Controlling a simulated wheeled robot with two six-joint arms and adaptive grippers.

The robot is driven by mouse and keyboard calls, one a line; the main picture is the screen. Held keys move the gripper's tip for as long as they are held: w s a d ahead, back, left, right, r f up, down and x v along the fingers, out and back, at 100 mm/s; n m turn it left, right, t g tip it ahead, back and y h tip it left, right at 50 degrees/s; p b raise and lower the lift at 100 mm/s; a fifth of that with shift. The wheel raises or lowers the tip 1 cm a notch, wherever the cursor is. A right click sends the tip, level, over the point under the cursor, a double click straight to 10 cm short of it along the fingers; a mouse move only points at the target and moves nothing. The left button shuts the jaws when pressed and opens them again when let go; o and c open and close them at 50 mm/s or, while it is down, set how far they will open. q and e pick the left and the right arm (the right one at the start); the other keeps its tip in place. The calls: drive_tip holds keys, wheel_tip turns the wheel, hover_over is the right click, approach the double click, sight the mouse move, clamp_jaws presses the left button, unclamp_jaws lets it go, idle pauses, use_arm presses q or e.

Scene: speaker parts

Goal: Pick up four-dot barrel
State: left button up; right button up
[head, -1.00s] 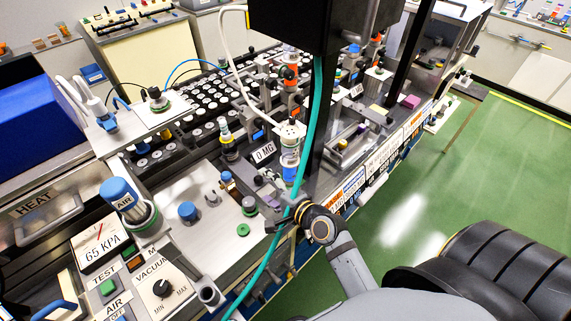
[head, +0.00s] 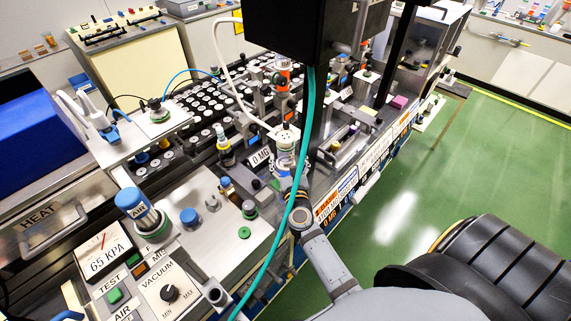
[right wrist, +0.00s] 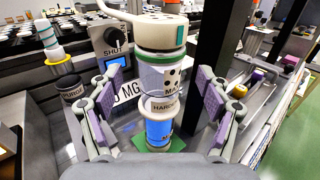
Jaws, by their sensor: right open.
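In the head view the barrel (head: 285,147) stands at the bench's front edge. My right gripper (right wrist: 160,92) is open, its purple-padded fingers to the left and right of the barrel with gaps showing. In the head view this gripper (head: 296,190) is just below the barrel, its fingers partly hidden. My left gripper is not in view.
A teal hose (head: 277,235) hangs in front of the bench. A dark post (right wrist: 222,60) stands close to the right finger. Left are the SHUT knob (right wrist: 114,37) and a white-topped tube (right wrist: 48,42). Green floor (head: 420,200) is open to the right.

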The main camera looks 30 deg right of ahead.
drive_tip(key=x, duration=0.5)
drive_tip(key=shift+w+d+f, duration=0.1)
drive_tip(key=shift+w+f, duration=0.1)
drive_tip(key=shift+f, duration=0.15)
drive_tip(key=shift+s+r, duration=0.1)
drive_tip(key=shift+s, duration=0.05)
drive_tip(key=shift+c, duration=1.6)
clamp_jaws()
